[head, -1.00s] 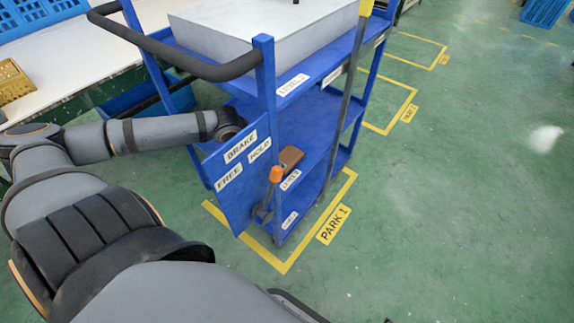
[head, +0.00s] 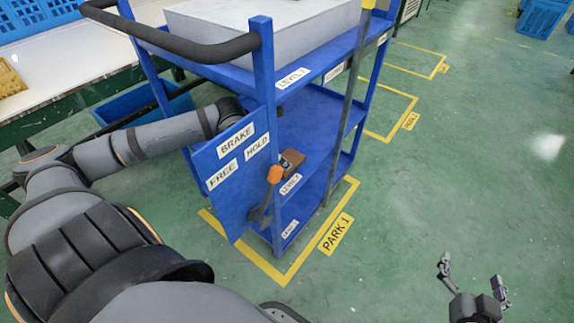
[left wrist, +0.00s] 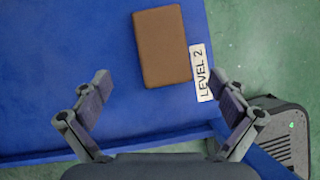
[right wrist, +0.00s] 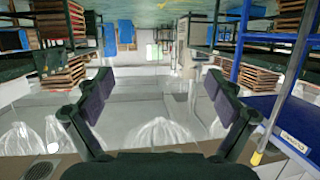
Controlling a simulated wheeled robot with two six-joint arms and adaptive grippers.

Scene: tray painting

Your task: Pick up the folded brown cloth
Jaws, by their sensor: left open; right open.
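The folded brown cloth (head: 292,158) lies on the LEVEL 2 shelf of the blue cart (head: 262,80), near the shelf's front edge. In the left wrist view the cloth (left wrist: 162,47) is a flat brown rectangle beside the LEVEL 2 label, ahead of my left fingers. My left gripper (left wrist: 165,85) is open and empty, with the cloth beyond its fingertips. In the head view the left gripper is hidden behind the cart's side panel. My right gripper (head: 472,274) is open and empty over the floor at the lower right, well apart from the cart.
The side panel (head: 236,165) reads BRAKE, FREE and HOLD and has an orange-tipped lever (head: 274,175). A cart post (head: 263,90) stands near the cloth. A large grey box (head: 260,30) sits on the top shelf. The green floor (head: 470,150) at the right is clear.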

